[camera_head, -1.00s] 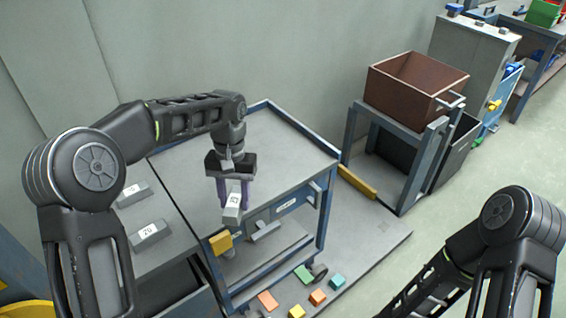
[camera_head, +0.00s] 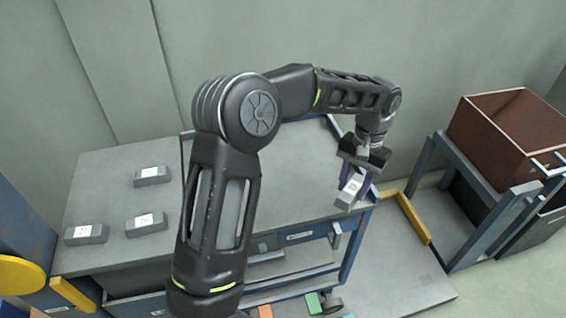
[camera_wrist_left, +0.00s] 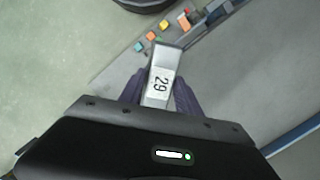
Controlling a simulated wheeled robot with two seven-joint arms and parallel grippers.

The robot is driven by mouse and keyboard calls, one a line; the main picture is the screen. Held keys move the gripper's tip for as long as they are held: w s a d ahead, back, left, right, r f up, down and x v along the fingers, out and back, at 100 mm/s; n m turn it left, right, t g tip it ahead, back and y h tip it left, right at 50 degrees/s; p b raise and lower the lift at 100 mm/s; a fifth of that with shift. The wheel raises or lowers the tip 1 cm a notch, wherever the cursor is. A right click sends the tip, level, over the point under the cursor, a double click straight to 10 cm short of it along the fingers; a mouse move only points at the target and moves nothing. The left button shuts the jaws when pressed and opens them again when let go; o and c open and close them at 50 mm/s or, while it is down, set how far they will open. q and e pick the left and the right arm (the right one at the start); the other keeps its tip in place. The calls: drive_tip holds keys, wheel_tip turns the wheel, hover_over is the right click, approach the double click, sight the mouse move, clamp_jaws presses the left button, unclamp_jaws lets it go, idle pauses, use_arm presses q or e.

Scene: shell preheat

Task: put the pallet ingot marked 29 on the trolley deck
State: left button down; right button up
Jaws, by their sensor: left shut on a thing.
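My left gripper (camera_head: 357,178) is shut on a grey ingot (camera_head: 350,189), held near the front right corner of the trolley deck (camera_head: 290,190). In the left wrist view the ingot's white label reads 29 (camera_wrist_left: 160,83), and the purple-grey fingers (camera_wrist_left: 158,95) grip it on both sides. The ingot hangs tilted; from the head view I cannot tell how far above the deck edge it is. The deck is grey with a blue rim and its visible part is bare; my left arm hides some of it. My right gripper is not in view.
Three other labelled ingots lie on the grey table at left: one at the back (camera_head: 152,176), one in front (camera_head: 146,224), one at the left edge (camera_head: 86,234). A brown bin (camera_head: 510,130) stands on a frame at right. Coloured blocks (camera_wrist_left: 163,25) lie on the floor plate.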

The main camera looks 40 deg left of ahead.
use_arm(q)
drive_tip(key=shift+r, duration=0.1)
drive_tip(key=s+a+m+b, duration=0.1)
drive_tip(key=s+a+m, duration=0.2)
drive_tip(key=a, duration=0.7)
wheel_tip(320, 180, up, 2)
drive_tip(key=m+y, duration=0.1)
drive_tip(key=m, duration=0.4)
hover_over(275, 198)
drive_tip(key=shift+w+d+r+b, duration=0.15)
drive_tip(key=shift+w+d+b, duration=0.1)
drive_tip(key=shift+b, duration=0.1)
drive_tip(key=shift+f, duration=3.1)
drive_tip(key=shift+f, duration=1.9)
